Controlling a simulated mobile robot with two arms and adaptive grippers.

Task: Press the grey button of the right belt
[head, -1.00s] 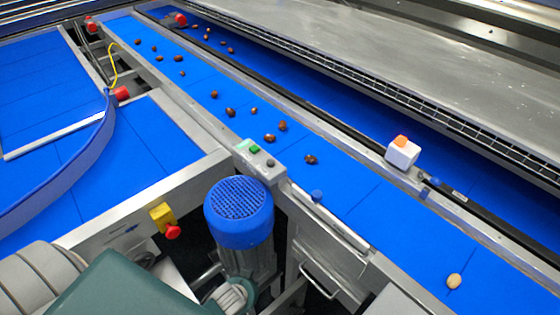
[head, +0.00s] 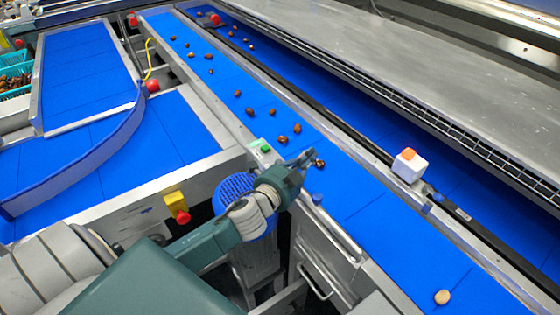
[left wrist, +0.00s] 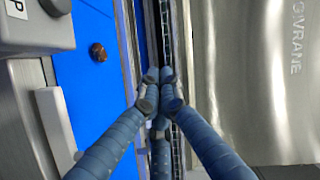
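The control box (head: 259,146) of the right belt sits on the belt's near rail, with its green button (head: 265,149) showing. The grey button is hidden behind my left gripper in the head view. In the left wrist view a corner of the box (left wrist: 30,35) shows at top left, with a dark grey button (left wrist: 57,5) cut by the top edge. My left gripper (head: 308,160) reaches over the box's near end towards the belt. In the left wrist view its fingertips (left wrist: 160,84) are together and empty, to the right of the button. My right gripper is not in view.
The blue right belt (head: 390,235) carries several brown dates and one pale date (head: 442,297). A white box with an orange top (head: 409,166) stands on the far rail. A yellow box with a red button (head: 178,207) is on the left frame. A blue motor (head: 232,185) stands below.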

